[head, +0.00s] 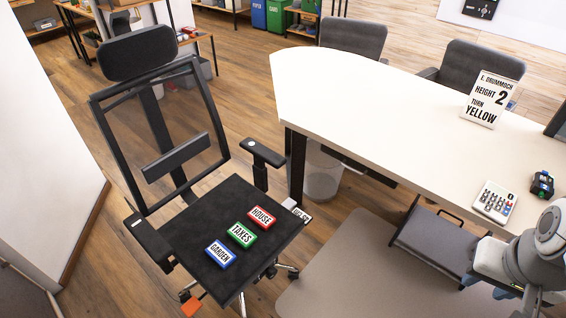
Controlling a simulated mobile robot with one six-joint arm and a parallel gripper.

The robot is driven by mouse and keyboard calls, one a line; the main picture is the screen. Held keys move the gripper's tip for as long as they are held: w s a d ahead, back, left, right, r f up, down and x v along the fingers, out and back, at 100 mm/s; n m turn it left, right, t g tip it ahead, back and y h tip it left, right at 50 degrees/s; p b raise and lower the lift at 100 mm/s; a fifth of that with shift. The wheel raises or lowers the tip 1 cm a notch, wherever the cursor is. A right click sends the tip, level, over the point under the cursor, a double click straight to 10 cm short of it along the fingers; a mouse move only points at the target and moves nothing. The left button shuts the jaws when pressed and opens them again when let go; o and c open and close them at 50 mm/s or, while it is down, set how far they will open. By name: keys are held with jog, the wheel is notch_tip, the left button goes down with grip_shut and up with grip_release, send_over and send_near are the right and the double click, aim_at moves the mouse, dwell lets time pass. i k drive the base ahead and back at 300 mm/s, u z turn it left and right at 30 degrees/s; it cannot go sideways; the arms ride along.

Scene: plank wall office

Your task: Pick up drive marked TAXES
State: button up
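The drive marked TAXES (241,235) is a small green block with a white label, lying flat on the black seat of an office chair (205,215). It is the middle one of a diagonal row of 3. The red drive marked HOUSE (262,217) lies to its upper right, and the blue drive marked GARDEN (220,254) to its lower left, with narrow gaps between them. Parts of my arm show at the lower right, by the desk and well away from the chair. My gripper cannot be made out in this view.
Armrests (262,153) flank the seat and the tall backrest rises behind it. A waste bin (322,175) is under the desk. Floor is open in front.

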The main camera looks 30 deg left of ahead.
aim_at(243, 237)
jog(key=u, duration=2.8)
jog(key=k, duration=1.3)
jog(key=z, duration=0.65)
jog(key=i, duration=0.5)
jog(key=u, duration=0.05)
